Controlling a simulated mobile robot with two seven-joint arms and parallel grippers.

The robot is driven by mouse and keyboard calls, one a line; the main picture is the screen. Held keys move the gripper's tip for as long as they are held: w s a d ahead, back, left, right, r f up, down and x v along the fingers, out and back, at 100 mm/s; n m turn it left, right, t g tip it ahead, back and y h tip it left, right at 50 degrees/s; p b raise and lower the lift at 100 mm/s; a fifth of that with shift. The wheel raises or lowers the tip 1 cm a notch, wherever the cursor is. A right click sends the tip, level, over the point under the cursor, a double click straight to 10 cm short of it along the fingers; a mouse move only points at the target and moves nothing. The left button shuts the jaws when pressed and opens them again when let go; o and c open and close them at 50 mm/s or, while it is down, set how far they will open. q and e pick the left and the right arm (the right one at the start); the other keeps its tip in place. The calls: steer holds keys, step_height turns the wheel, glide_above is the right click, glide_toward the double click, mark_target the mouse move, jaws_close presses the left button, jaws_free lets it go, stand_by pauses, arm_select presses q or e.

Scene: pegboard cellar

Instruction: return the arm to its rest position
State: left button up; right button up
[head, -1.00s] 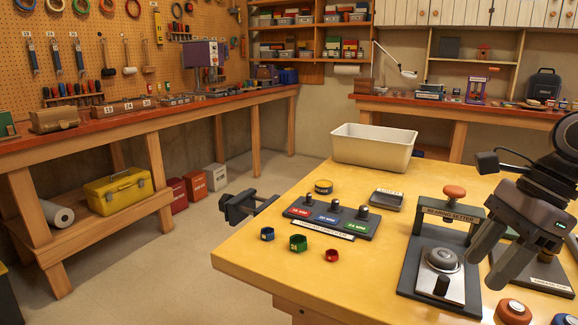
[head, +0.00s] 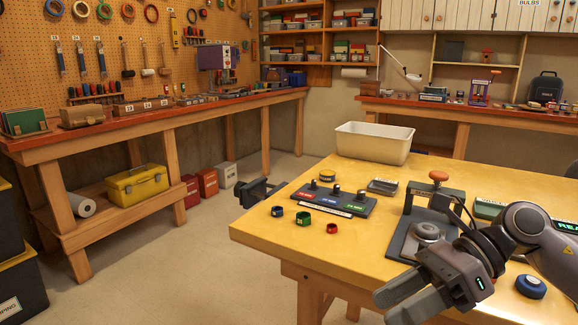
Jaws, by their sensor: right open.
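My right arm comes in from the right, and its gripper (head: 392,305) hangs at the near edge of the yellow table (head: 290,238). The gripper points down and to the left, its two fingers apart with nothing between them. It is in front of the bearing setter press (head: 425,235) and hides the press's lower part. My left gripper is not in view.
A holder (head: 330,200) with several coloured labels stands on the table, with blue, green and red rings (head: 331,228) before it. A cream bin (head: 374,143) stands behind. A blue-topped round piece (head: 531,286) lies near my right arm. A vise (head: 258,192) juts from the left edge.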

steer(key=a+m+t+y, duration=0.1)
steer(key=a+m+y, duration=0.5)
steer(key=a+y, duration=0.1)
steer(key=w+d+f+m+t+h, duration=0.1)
steer(key=d+f+m+t+h, duration=0.4)
steer(key=m, duration=1.1)
steer(key=w+d+f+m+t+h, duration=0.15)
steer(key=f+m+t+h, duration=0.5)
steer(key=m+t, duration=0.75)
steer(key=s+d+f+m+g+h, duration=0.2)
steer(key=s+f+m+g, duration=0.3)
steer(key=f, duration=0.5)
steer(key=s+d+f+m+g+h, duration=0.2)
steer(key=s+f+m+g+h, duration=0.1)
steer(key=s+f+m, duration=0.6)
step_height(320, 180, up, 10)
steer(key=d+n+p, duration=0.1)
steer(key=p, duration=1.3)
steer(key=shift+s+d, duration=0.2)
steer(key=shift+d, duration=0.1)
steer(key=shift+f, duration=0.1)
